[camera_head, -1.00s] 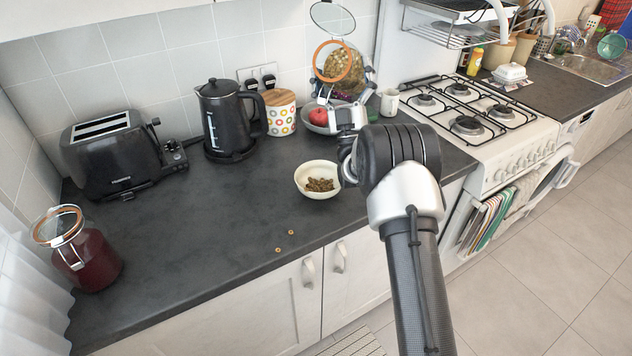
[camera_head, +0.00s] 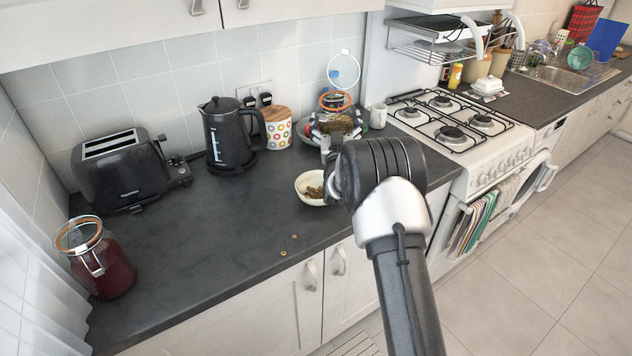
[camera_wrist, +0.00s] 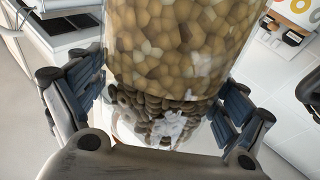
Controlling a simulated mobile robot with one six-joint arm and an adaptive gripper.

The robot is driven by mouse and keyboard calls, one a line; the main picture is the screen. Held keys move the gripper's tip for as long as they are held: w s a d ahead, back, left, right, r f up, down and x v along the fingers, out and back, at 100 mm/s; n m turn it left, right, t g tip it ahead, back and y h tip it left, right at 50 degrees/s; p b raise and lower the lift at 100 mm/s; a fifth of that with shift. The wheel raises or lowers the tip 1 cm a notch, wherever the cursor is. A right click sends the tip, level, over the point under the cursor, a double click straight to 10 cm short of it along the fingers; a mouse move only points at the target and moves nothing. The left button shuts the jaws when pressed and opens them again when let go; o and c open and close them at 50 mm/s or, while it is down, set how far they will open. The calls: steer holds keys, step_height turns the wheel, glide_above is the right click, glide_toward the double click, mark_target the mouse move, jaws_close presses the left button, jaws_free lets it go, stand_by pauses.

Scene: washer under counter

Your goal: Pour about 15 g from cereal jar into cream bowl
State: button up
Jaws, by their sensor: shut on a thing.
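The cereal jar (camera_head: 337,124) is clear glass with an orange-rimmed mouth and an open lid on a wire hinge. It is filled with light brown chunks and darker rings. My gripper (camera_wrist: 163,98) is shut on the jar, which fills the middle of the wrist view (camera_wrist: 180,45) between the two finger pads. The cream bowl (camera_head: 304,193) sits on the counter, left of my wrist, with some brown cereal in it. My wrist hides its right side. The jar is above and behind the bowl in the head view and looks nearly upright.
Two small cereal pieces (camera_head: 283,253) lie on the dark counter (camera_head: 215,260). A fruit bowl (camera_head: 304,128) stands behind the jar. A kettle (camera_head: 226,137), a patterned canister (camera_head: 278,128), a toaster (camera_head: 118,170) and a red-filled jar (camera_head: 98,265) stand leftward. The hob (camera_head: 455,120) is at right.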

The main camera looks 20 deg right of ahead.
mark_target(338, 97)
steer(key=shift+w+d+r+g+p, duration=0.1)
steer(key=shift+r+g+p, duration=0.3)
steer(key=shift+r, duration=0.15)
steer(key=shift+w+d+f+m+g, duration=0.15)
steer(key=shift+f+m+g, duration=0.35)
steer(key=shift+f, duration=0.4)
steer(key=shift+w+d+f+g+p, duration=0.15)
steer(key=shift+f+g+p, duration=0.15)
steer(key=shift+p, duration=0.15)
steer(key=shift+r+p, duration=0.8)
steer(key=shift+r, duration=2.55)
